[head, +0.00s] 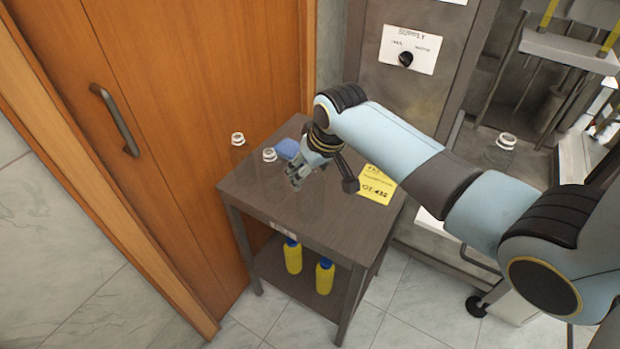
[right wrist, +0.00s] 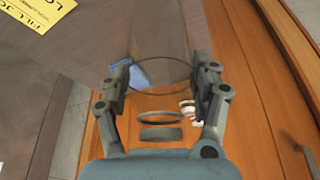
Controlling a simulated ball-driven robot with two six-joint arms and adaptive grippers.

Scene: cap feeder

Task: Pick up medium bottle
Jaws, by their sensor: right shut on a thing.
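My right gripper (head: 299,178) is over the top of the small dark table, and its fingers also show in the right wrist view (right wrist: 163,78). It is shut on a clear, see-through bottle (right wrist: 158,92), whose round outline shows between the fingers. Its size is hard to judge because it is so transparent. Two other clear bottles with white necks stand on the table to the left of the gripper, one farther back (head: 238,140) and one nearer (head: 269,156). My left gripper is not in view.
The table (head: 300,222) also holds a blue item (head: 287,148) and a yellow sign (head: 376,184). Yellow bottles with blue tops (head: 293,257) stand on the lower shelf. A wooden door (head: 190,100) is close on the left. Another clear bottle (head: 500,148) stands at the right.

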